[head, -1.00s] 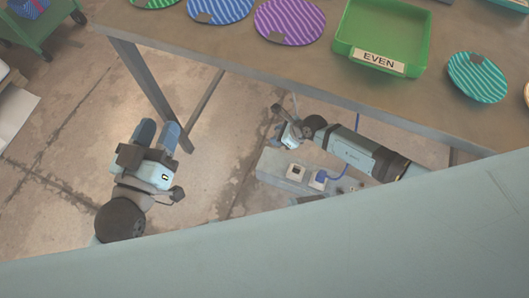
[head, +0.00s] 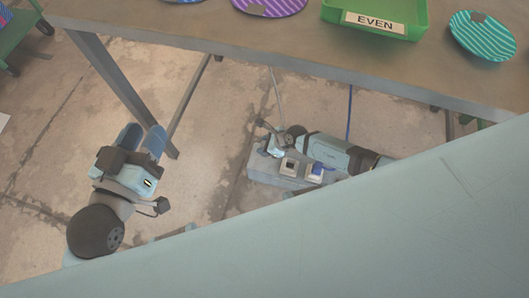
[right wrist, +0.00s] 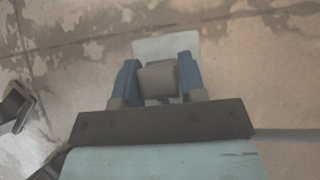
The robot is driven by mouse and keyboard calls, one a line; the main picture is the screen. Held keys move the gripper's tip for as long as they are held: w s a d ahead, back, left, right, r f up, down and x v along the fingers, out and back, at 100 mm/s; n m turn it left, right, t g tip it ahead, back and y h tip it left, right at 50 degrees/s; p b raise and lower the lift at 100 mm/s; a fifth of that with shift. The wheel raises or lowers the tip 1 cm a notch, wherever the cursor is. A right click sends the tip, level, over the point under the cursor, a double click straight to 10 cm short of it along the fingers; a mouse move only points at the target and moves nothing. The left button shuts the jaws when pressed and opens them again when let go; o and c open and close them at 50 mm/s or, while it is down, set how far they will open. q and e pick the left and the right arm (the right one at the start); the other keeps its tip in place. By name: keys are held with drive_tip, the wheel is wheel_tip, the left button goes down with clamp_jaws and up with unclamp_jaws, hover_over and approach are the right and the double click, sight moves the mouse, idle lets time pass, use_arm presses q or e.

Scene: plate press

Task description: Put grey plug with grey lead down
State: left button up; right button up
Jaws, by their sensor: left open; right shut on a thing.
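The grey plug (right wrist: 158,80) is between the blue fingers of my right gripper (right wrist: 159,75) in the right wrist view, and the gripper is shut on it. In the head view my right gripper (head: 268,148) is small, low under the table, at the far left end of the grey socket box (head: 262,172). The plug itself cannot be made out there. A thin grey lead (head: 276,88) hangs from the table edge towards that gripper. My left gripper (head: 142,140) is open and empty over the floor at the left.
The box has two pale sockets; the left one (head: 289,167) looks empty and a blue plug (head: 318,168) with a blue lead (head: 349,112) is at the right one. The table (head: 230,45) carries a green EVEN tray (head: 330,14) and striped plates. Floor left of the box is clear.

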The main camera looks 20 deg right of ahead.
drive_tip(key=shift+f, duration=0.45)
wheel_tip(320, 180, down, 3)
drive_tip(key=shift+r+b, duration=0.1)
drive_tip(key=shift+b, duration=1.15)
drive_tip(key=shift+f, duration=0.4)
use_arm(q)
drive_tip(key=shift+w+a+f+m+t, duration=0.2)
drive_tip(key=shift+w+a+m+t, duration=0.15)
drive_tip(key=shift+w+m, duration=0.35)
use_arm(e)
drive_tip(key=shift+r, duration=0.15)
drive_tip(key=o, duration=0.9)
